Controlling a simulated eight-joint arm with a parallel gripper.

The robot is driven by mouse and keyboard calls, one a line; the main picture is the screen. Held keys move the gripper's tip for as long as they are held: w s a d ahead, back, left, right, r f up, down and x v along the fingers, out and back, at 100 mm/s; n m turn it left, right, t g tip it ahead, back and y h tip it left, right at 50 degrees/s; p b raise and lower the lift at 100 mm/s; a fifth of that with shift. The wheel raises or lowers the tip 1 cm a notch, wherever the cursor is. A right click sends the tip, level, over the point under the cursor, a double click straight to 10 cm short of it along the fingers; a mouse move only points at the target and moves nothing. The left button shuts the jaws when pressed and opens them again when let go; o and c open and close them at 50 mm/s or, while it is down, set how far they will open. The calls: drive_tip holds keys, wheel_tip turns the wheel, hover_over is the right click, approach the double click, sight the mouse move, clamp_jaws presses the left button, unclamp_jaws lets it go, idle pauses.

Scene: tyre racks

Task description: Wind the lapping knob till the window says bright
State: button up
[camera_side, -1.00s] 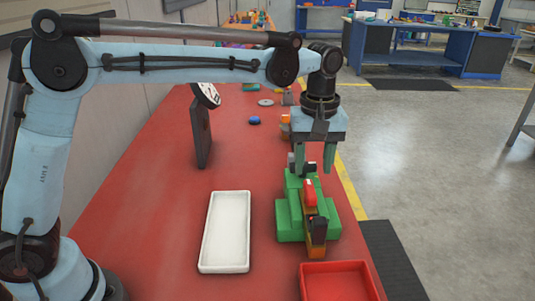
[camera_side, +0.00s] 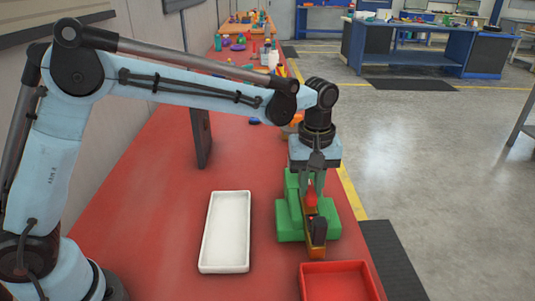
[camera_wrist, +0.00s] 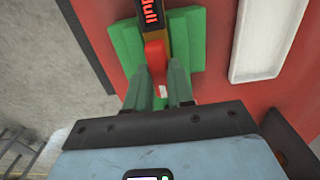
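The green lapping machine (camera_side: 290,222) stands on the red bench in the side view; its green body (camera_wrist: 190,40) also shows in the wrist view. Its red knob (camera_side: 311,197) sits on top, and is seen from above in the wrist view (camera_wrist: 156,58). The dark window (camera_wrist: 151,14) beside it shows red letters that seem to read "dull", turned sideways and cut by the frame edge. My gripper (camera_wrist: 160,72) points down with its green fingers on either side of the knob. A gap shows between the fingers; whether they touch the knob is unclear.
A white tray (camera_side: 205,256) lies left of the machine, and a red tray (camera_side: 305,277) is in front of it. A dark upright panel (camera_side: 202,138) stands farther back. Bottles and small items crowd the far bench. The bench between panel and white tray is clear.

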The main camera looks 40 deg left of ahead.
clamp_jaws()
drive_tip(key=shift+m, duration=0.3)
